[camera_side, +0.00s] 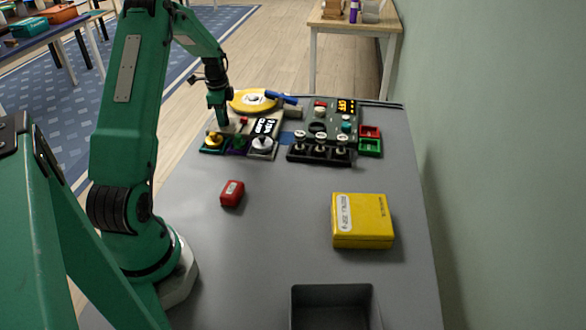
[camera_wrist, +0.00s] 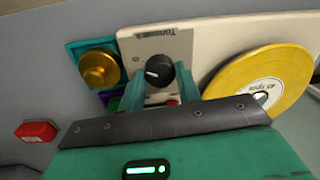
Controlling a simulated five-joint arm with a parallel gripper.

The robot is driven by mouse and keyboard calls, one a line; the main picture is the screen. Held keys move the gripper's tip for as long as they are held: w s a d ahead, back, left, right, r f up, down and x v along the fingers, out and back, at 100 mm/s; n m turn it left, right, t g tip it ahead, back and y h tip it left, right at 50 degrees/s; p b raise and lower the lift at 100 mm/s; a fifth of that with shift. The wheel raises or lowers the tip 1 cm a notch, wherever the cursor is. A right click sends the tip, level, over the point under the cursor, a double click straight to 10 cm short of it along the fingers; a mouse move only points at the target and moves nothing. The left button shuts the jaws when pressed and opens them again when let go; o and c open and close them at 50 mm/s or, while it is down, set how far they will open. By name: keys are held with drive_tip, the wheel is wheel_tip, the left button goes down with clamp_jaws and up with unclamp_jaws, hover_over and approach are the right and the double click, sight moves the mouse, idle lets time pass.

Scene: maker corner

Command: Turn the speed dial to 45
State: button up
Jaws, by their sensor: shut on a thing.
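The speed dial (camera_wrist: 160,70) is a round black knob with a white pointer mark, set on a cream panel (camera_wrist: 140,48) beside a yellow record disc (camera_wrist: 250,82). In the wrist view the pointer mark points to the left. My gripper (camera_wrist: 161,80) has its two green fingers on either side of the dial, closed on it. In the side view my gripper (camera_side: 218,122) reaches down to the left end of the turntable, and the dial is hidden there. I cannot read any numbers around the dial.
A gold knob on a teal plate (camera_wrist: 97,70) is close to the left finger. A red block (camera_side: 232,193) and a yellow box (camera_side: 362,220) lie nearer on the grey table. A black block with several knobs (camera_side: 320,148) stands to the right.

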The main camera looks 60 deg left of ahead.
drive_tip(key=o, duration=1)
drive_tip(key=shift+s, duration=0.1)
drive_tip(key=shift+c, duration=0.2)
drive_tip(key=shift+r, duration=0.15)
drive_tip(key=shift+s+d+r, duration=0.1)
drive_tip(key=shift+r, duration=1.8)
drive_tip(key=shift+s+d+r, duration=0.1)
drive_tip(key=shift+r, duration=1.8)
drive_tip(key=shift+w, duration=0.1)
